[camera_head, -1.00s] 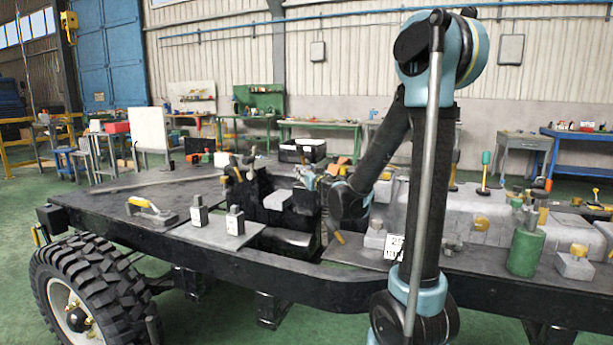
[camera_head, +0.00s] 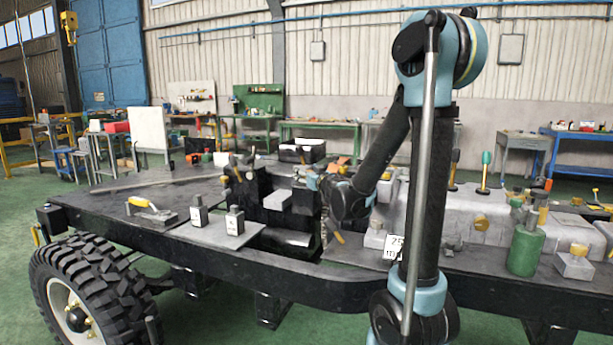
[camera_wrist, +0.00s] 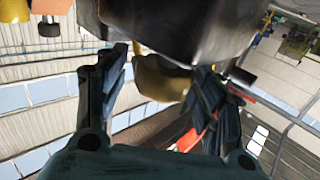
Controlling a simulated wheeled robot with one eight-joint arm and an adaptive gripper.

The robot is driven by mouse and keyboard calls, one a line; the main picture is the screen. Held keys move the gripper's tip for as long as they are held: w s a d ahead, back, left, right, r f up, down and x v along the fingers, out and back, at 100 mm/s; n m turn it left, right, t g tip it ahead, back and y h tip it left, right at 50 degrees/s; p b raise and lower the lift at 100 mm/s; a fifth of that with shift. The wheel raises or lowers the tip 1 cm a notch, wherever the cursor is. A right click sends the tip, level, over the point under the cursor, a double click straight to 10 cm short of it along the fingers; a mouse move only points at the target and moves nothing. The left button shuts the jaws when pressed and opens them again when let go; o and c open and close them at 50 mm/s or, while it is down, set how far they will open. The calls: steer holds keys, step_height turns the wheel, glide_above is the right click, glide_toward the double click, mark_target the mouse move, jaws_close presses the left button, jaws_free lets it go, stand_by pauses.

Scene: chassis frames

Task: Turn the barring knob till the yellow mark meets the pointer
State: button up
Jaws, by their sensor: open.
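In the wrist view my gripper (camera_wrist: 163,68) is open, one dark finger on each side of a dull yellow rounded part (camera_wrist: 158,80), probably the barring knob. This part sits below a large dark block (camera_wrist: 185,25). A gap shows at the left finger; contact at the right finger cannot be told. In the head view my gripper (camera_head: 312,181) is small, among the parts in the middle of the chassis frame, and the knob cannot be made out there. I cannot make out the yellow mark or the pointer in either view.
The dark chassis frame (camera_head: 300,280) carries a yellow-handled tool (camera_head: 150,208), two small grey blocks (camera_head: 235,220) and a green cylinder (camera_head: 525,250). Dark upright blocks stand close left of my gripper. An orange-red part (camera_wrist: 190,138) shows behind the right finger.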

steer(key=v, duration=1.1)
steer(key=shift+s+d, duration=0.2)
steer(key=shift+s, duration=0.15)
